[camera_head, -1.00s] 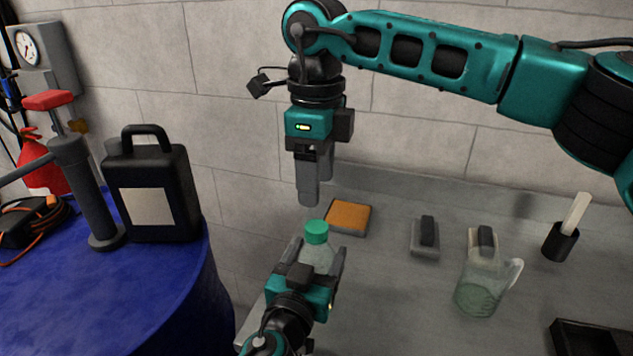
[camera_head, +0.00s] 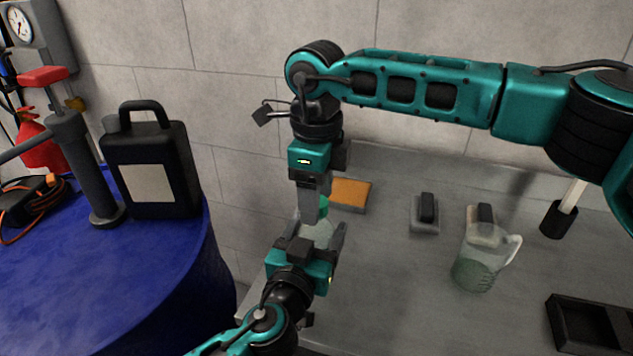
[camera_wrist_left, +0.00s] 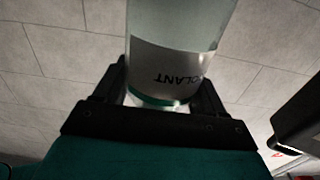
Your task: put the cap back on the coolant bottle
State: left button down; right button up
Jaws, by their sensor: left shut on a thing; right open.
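The clear coolant bottle (camera_head: 318,236) stands upright in my left gripper (camera_head: 316,242), which is shut on it. In the left wrist view the bottle (camera_wrist_left: 172,65) fills the space between the fingers, its white label reading upside down. The green cap (camera_head: 324,207) is at the bottle's top, partly hidden behind a finger of my right gripper (camera_head: 312,212). The right gripper is open and points straight down, its fingers at the height of the cap. I cannot tell whether they touch the cap or how the cap is seated.
An orange-topped sponge (camera_head: 350,193), a grey block with a dark handle (camera_head: 425,213), a clear jug (camera_head: 477,262), a black cup (camera_head: 558,220) and a black tray (camera_head: 590,325) are on the grey bench. A black jerrycan (camera_head: 152,165) stands on the blue drum (camera_head: 110,275) at left.

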jog(key=c, duration=1.1)
jog(key=o, duration=1.2)
jog(key=shift+o, duration=0.2)
notch_tip(320, 180, up, 12)
pick_arm(q)
grip_release()
